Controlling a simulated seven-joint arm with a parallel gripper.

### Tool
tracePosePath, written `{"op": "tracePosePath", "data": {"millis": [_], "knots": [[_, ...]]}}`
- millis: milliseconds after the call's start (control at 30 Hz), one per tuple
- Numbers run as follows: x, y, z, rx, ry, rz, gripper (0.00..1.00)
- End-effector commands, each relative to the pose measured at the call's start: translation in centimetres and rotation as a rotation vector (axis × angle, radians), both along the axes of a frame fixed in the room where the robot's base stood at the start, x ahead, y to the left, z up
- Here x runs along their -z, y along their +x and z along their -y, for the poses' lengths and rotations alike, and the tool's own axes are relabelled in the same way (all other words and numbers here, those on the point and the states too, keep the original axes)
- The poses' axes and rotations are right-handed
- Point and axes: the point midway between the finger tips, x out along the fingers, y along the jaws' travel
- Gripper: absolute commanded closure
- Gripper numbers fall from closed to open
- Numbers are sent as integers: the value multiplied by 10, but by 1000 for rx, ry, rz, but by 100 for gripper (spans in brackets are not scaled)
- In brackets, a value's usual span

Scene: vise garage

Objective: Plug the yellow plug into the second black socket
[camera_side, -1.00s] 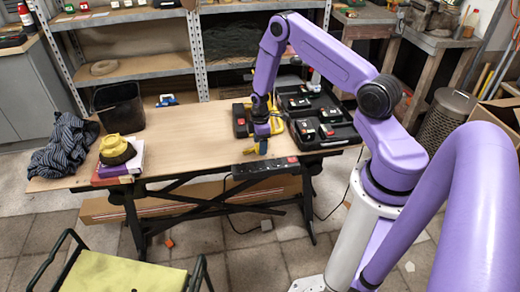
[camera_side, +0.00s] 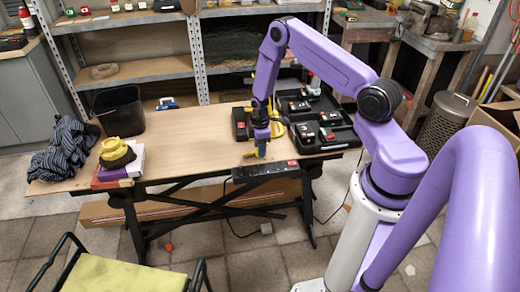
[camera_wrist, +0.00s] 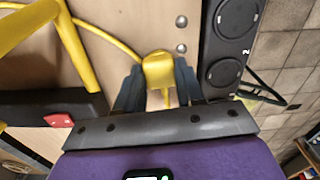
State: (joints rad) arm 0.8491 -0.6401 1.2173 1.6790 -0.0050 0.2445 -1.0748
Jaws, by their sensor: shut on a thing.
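The yellow plug (camera_wrist: 158,68) is between the two dark fingers of my gripper (camera_wrist: 158,88), which is shut on it. A yellow cord runs from the plug side across the table. In the wrist view the black socket strip (camera_wrist: 207,45) is just right of the plug, with two round black sockets in sight; a "2" is printed near the sockets. The plug is beside the strip and not in a socket. In the side view my gripper (camera_side: 261,149) is low over the table's front edge, just above the strip (camera_side: 264,171). The plug itself is hard to make out there.
An open black case (camera_side: 318,134) with tools lies right of my gripper. A black bin (camera_side: 119,107), a striped cloth (camera_side: 64,150) and a yellow object on books (camera_side: 117,150) are at the table's left. The middle of the wooden table (camera_side: 190,135) is clear.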

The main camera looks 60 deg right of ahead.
Motion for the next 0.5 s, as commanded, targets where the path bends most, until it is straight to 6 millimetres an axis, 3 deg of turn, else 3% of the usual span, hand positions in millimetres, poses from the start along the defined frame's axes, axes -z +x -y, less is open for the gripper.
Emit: {"op": "tracePosePath", "data": {"millis": [167,333,500], "knots": [[-10,1,0,0,0,1,89],[-32,1,0,0,0,3,89],[-58,-21,-9,-1,1,1,89]]}}
